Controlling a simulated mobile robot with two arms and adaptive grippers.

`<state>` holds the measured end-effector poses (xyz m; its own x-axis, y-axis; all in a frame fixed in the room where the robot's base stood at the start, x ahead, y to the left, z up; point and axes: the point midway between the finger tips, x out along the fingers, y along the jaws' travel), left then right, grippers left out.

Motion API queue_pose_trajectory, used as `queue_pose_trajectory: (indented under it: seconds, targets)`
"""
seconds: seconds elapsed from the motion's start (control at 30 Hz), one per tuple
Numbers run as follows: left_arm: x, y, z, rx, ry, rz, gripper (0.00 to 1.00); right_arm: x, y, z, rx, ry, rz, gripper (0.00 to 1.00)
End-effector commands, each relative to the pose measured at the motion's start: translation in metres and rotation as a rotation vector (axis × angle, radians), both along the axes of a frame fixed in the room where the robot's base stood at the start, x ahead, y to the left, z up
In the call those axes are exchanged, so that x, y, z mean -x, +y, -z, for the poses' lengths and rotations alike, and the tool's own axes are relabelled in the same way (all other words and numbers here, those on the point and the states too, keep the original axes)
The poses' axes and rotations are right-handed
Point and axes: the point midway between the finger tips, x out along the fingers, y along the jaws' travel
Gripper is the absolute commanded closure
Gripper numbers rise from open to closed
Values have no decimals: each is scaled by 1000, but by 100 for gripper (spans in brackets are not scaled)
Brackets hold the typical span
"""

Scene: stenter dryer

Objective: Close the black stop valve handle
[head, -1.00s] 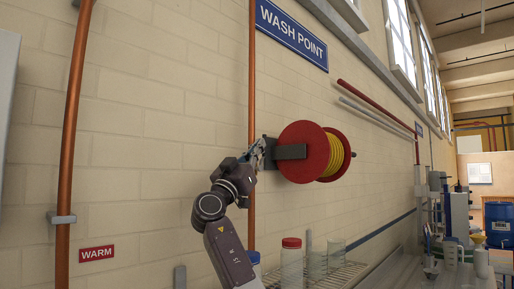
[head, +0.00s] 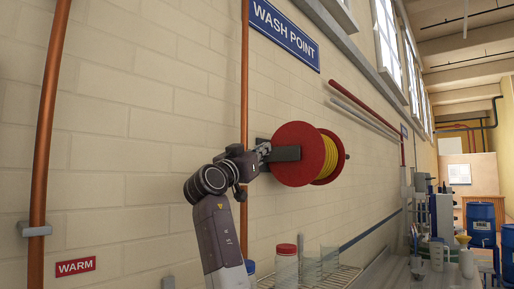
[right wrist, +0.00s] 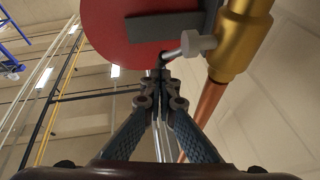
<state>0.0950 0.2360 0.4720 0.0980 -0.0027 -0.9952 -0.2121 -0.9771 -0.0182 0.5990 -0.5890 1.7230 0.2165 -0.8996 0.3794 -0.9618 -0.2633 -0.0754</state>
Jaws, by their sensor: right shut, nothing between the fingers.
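My right gripper (head: 265,150) is at the wall beside the copper pipe, at the left side of the red hose reel. In the right wrist view its fingers (right wrist: 159,76) are together, with nothing held between them. Just beyond the fingertips is a brass valve body (right wrist: 235,42) on the copper pipe, with a grey stem (right wrist: 190,46) reaching left from it. A small dark piece shows at the stem's end, right at the fingertips; I cannot tell whether they touch it. The black handle is not clearly visible in the head view, where the gripper covers that spot. My left gripper is out of view.
The red reel (head: 293,168) with yellow hose (head: 329,157) stands out from the wall close to the gripper. Below are a red-lidded jar (head: 286,262) and glassware on a rack. Blue drums (head: 481,222) stand far right.

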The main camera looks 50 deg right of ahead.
Motion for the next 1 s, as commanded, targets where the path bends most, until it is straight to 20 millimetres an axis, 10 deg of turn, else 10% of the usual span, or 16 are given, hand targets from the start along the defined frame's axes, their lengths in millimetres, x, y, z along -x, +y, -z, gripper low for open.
queue_pose_trajectory:
  seconds: [1.0]
  targets:
    - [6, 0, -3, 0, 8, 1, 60, -2, -30, 19, 0, 1, 1, 100]
